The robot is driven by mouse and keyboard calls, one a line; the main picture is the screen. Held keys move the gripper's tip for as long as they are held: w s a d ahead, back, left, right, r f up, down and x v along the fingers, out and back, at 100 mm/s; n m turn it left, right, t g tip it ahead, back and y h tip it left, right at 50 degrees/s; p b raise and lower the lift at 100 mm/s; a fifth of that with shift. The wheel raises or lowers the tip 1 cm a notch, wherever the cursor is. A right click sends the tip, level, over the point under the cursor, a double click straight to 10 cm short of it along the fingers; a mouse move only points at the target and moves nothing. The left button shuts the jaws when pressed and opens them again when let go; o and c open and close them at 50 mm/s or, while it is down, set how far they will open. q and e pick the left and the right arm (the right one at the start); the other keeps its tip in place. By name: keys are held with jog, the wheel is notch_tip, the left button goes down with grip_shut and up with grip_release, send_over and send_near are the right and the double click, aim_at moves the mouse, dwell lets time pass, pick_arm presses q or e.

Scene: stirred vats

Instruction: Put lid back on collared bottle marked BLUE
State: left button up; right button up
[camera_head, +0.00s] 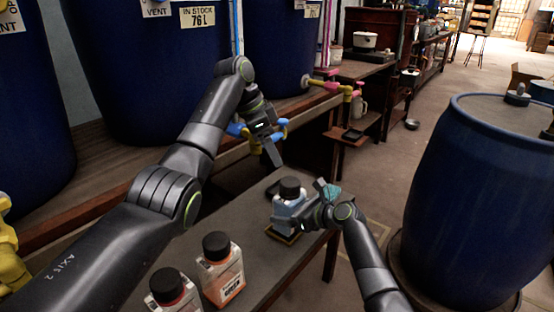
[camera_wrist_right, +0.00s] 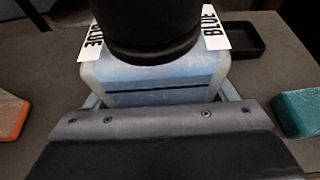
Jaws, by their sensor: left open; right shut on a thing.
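The collared bottle (camera_head: 287,212) with pale blue contents stands upright on the bench. In the right wrist view, the bottle (camera_wrist_right: 155,85) carries white BLUE labels (camera_wrist_right: 214,30) around its neck. A black lid (camera_head: 290,187) is at the bottle's top; in the wrist view this lid (camera_wrist_right: 145,30) covers the mouth, and whether it is fully seated cannot be told. My right gripper (camera_head: 303,213) is shut on the bottle's body from the right. My left gripper (camera_head: 272,156) is open and empty, above and slightly left of the lid, apart from it.
Two black-capped bottles with orange contents (camera_head: 221,270) (camera_head: 172,291) stand at the bench's near end. A teal block (camera_head: 332,192) lies right of the blue bottle. A shallow black tray (camera_wrist_right: 244,39) lies beyond it. A blue barrel (camera_head: 478,195) stands at right.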

dwell(0.3)
jog(key=o, duration=1.4)
jog(key=shift+s+d+r+p, duration=0.2)
jog(key=shift+d+r+p, duration=0.1)
jog(key=shift+d+p, duration=0.1)
jog(key=p+v, duration=0.3)
jog(key=v, duration=0.5)
jog(key=p+v, duration=0.4)
jog(key=v, duration=0.4)
jog(key=shift+s+d+f, duration=0.2)
